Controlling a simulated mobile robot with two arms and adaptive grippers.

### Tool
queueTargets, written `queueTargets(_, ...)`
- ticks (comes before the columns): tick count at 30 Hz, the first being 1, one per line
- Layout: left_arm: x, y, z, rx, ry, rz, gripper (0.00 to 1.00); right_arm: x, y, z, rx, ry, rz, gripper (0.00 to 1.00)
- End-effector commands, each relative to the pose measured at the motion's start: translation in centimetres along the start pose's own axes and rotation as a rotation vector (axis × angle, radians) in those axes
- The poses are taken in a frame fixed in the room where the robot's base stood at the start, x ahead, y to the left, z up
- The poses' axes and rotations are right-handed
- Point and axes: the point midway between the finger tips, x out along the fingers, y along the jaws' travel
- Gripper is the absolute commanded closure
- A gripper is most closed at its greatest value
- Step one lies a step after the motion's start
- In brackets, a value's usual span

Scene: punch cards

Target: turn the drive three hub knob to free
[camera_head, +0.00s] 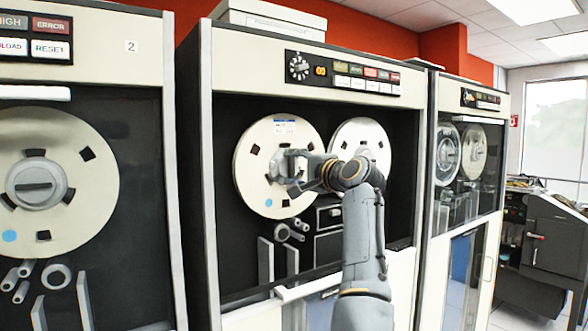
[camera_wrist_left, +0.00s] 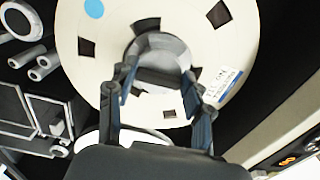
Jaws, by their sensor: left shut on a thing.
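The middle tape drive (camera_head: 205,200) stands just right of the cabinet marked 2. Its left reel (camera_head: 255,185) is cream with dark square holes, a blue dot and a white label. My left gripper (camera_head: 291,166) is at the centre of this reel, shut on the grey hub knob. In the left wrist view the hub knob (camera_wrist_left: 160,52) sits between the two fingers of the gripper (camera_wrist_left: 158,82). The gripper and wrist hide most of the knob in the head view, so its setting cannot be read. My right gripper is not in view.
A second reel (camera_head: 365,133) sits close right of the hub, partly behind my wrist. Above is a control panel (camera_head: 342,74) with a dial and buttons. The cabinet marked 2 (camera_head: 169,160) stands left, another drive (camera_head: 434,150) right. Tape guides (camera_head: 282,232) lie below the reel.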

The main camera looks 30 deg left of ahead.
Motion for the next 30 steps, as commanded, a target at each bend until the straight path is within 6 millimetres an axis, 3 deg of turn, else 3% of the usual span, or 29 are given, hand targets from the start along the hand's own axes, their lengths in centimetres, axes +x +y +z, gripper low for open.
queueTargets(1, 0.0, -0.7, 0.1, -0.004, 0.002, -0.014, 0.81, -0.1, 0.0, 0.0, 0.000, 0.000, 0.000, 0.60)
queueTargets(2, 0.0, -0.7, 0.1, -0.004, 0.003, -0.014, 0.43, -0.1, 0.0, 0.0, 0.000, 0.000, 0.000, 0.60)
queueTargets(4, 0.0, -0.7, 0.1, -0.004, 0.003, -0.014, 0.29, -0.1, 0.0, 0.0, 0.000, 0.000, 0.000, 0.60)
queueTargets(5, 0.0, -0.6, 0.1, -0.003, 0.002, -0.013, 0.26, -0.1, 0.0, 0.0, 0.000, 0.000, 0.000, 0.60)
queueTargets(16, -0.5, -0.3, -0.1, -0.001, 0.003, -0.007, 0.26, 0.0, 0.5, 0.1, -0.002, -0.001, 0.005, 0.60)
queueTargets(30, -6.9, -0.2, 0.0, -0.001, 0.001, -0.008, 0.26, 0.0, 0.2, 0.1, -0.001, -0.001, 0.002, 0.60)
